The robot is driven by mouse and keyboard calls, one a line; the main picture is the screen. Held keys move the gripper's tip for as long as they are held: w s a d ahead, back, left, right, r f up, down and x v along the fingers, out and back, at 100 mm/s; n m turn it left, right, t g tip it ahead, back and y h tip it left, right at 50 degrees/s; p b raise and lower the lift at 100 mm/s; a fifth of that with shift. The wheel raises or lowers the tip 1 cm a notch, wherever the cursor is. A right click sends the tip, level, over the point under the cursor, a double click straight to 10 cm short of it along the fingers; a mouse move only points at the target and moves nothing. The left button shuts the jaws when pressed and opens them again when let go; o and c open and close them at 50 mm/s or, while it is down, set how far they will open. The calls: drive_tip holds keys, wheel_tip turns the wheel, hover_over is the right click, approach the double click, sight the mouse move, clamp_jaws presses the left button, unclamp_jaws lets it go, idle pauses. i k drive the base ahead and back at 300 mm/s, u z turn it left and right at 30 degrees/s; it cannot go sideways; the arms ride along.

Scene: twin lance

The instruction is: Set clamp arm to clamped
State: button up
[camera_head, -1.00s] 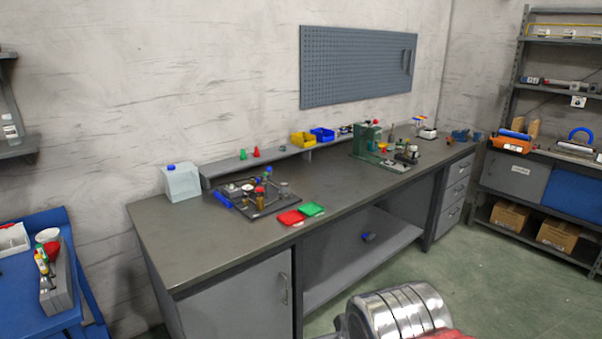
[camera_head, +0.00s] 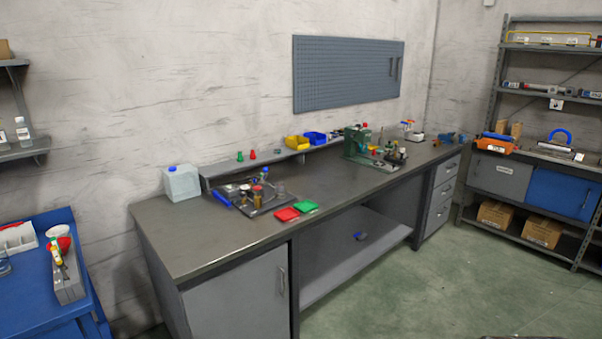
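A dark fixture plate (camera_head: 264,201) with several small metal, red and blue-topped parts lies on the left half of the grey workbench (camera_head: 185,241). A green machine (camera_head: 357,141) with small fittings around its base stands further right on the same bench. I cannot make out which part is the clamp arm, or its position, at this distance. My gripper is not in view.
Red (camera_head: 287,214) and green (camera_head: 306,206) trays lie at the bench's front edge. A clear jug (camera_head: 181,183) stands at the bench's left end. A blue table (camera_head: 35,287) is at left, a shelf rack (camera_head: 491,110) at right. Green floor before the bench is clear.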

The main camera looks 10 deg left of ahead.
sight(265, 169)
drive_tip(key=z, duration=0.25)
drive_tip(key=k, duration=0.4)
drive_tip(key=z, duration=0.15)
drive_tip(key=i, duration=1)
drive_tip(key=u, duration=0.45)
drive_tip(key=i, duration=0.85)
drive_tip(key=u, duration=0.8)
drive_tip(key=i, duration=0.55)
drive_tip(key=u, duration=0.85)
drive_tip(key=i, duration=0.65)
drive_tip(key=u, duration=0.45)
